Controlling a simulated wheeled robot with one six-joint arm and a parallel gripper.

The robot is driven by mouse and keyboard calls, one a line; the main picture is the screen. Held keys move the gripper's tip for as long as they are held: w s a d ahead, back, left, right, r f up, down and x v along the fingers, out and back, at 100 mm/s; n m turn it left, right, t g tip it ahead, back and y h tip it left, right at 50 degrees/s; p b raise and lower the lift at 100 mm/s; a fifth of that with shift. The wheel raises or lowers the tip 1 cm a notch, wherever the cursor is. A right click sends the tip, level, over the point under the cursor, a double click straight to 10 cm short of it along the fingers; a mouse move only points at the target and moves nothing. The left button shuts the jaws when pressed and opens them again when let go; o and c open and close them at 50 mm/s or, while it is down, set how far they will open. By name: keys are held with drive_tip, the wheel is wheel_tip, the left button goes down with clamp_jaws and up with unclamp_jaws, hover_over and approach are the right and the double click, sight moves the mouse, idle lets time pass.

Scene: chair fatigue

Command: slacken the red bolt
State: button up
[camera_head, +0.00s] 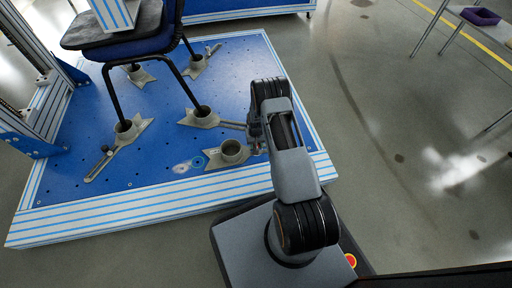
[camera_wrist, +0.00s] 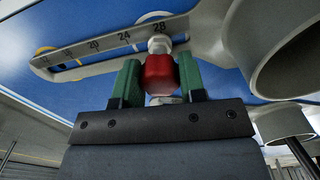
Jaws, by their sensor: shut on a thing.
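The red bolt (camera_wrist: 159,74) shows in the wrist view, a red head under a pale metal collar, at the end of a slotted grey bar (camera_wrist: 110,45) with numbers on it. My gripper (camera_wrist: 159,80) has green fingers, one on each side of the red head, and is shut on it. In the head view my gripper (camera_head: 256,128) is low over the blue platform, beside a grey clamp; the red bolt is hidden there behind my arm.
Grey cup-shaped clamps (camera_head: 232,150) stand on the blue platform (camera_head: 150,185), several holding black chair legs (camera_head: 110,95). A large grey cup (camera_wrist: 290,50) is close on the right in the wrist view. The floor (camera_head: 390,120) right of the platform is clear.

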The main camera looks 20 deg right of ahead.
drive_tip(key=shift+n, duration=0.7)
drive_tip(key=shift+n, duration=0.7)
drive_tip(key=o, duration=0.6)
wheel_tip(320, 180, up, 14)
drive_tip(key=p, duration=0.6)
